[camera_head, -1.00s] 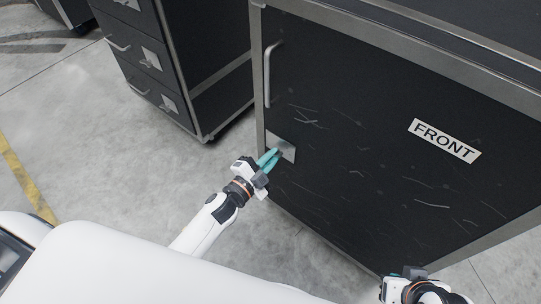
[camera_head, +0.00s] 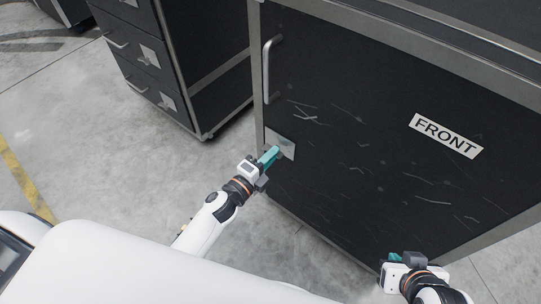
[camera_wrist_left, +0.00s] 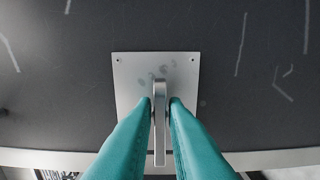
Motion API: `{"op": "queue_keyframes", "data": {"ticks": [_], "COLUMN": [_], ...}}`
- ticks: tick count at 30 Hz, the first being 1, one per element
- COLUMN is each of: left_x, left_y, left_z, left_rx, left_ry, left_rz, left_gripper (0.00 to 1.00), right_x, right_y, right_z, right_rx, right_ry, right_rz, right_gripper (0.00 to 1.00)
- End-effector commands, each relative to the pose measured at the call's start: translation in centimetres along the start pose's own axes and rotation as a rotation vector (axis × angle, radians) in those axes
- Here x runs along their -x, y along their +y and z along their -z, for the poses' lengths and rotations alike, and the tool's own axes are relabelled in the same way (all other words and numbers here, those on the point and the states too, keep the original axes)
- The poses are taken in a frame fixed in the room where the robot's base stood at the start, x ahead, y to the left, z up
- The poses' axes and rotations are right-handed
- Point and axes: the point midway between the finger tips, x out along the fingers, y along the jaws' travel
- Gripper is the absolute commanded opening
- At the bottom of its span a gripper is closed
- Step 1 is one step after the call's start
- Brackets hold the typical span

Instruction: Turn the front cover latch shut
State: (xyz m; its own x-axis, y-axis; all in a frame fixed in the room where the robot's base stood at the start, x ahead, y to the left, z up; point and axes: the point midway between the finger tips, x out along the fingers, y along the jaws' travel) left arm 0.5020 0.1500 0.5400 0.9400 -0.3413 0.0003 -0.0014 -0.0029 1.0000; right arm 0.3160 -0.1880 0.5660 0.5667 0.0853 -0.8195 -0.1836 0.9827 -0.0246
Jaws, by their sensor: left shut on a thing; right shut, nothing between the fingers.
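The front cover (camera_head: 380,120) is a dark scratched panel in a grey metal frame, with a FRONT label (camera_head: 445,135). Its latch plate (camera_head: 288,149) is a small grey square near the cover's lower left. In the left wrist view the latch handle (camera_wrist_left: 160,88) is a slim metal lever on the plate (camera_wrist_left: 130,75), pointing down in that picture. My left gripper (camera_head: 271,156) is shut on the lever, with a teal fingertip on each side; it also shows in the left wrist view (camera_wrist_left: 160,108). My right gripper (camera_head: 393,258) is shut and empty near the cover's lower edge.
A vertical bar handle (camera_head: 268,68) stands out from the cover above the latch. Another dark cabinet (camera_head: 200,50) with drawers stands to the left, with a floor gap between. The concrete floor (camera_head: 110,170) at left is clear.

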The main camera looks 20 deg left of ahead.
Motion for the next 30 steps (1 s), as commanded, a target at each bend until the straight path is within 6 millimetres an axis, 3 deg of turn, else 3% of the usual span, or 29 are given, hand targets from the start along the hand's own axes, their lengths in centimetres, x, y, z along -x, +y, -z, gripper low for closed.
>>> {"op": "queue_keyframes", "data": {"ticks": [14,15,18,26,30], "left_x": [0.0,0.0,0.0,0.1,1.1], "left_y": [-0.1,-0.1,-0.1,0.0,-0.1], "left_z": [0.0,0.0,0.0,0.0,-0.1], "left_rx": [-0.013,-0.013,-0.013,-0.012,-0.011], "left_ry": [0.000,0.000,0.000,0.000,0.000], "left_rz": [0.001,0.001,0.001,0.001,0.003], "left_gripper": [0.00,0.16,0.29,0.29,0.29], "right_x": [-0.1,-0.1,-0.1,-0.1,0.1], "right_y": [0.0,0.0,-0.1,-0.1,-0.1], "right_z": [-0.1,-0.1,-0.1,-0.1,0.1], "right_rx": [-0.001,-0.001,-0.002,-0.005,-0.005], "right_ry": [-0.006,-0.006,-0.006,-0.005,0.009], "right_rz": [0.000,0.001,0.002,0.003,0.003], "right_gripper": [0.00,0.00,0.00,0.00,0.00]}}
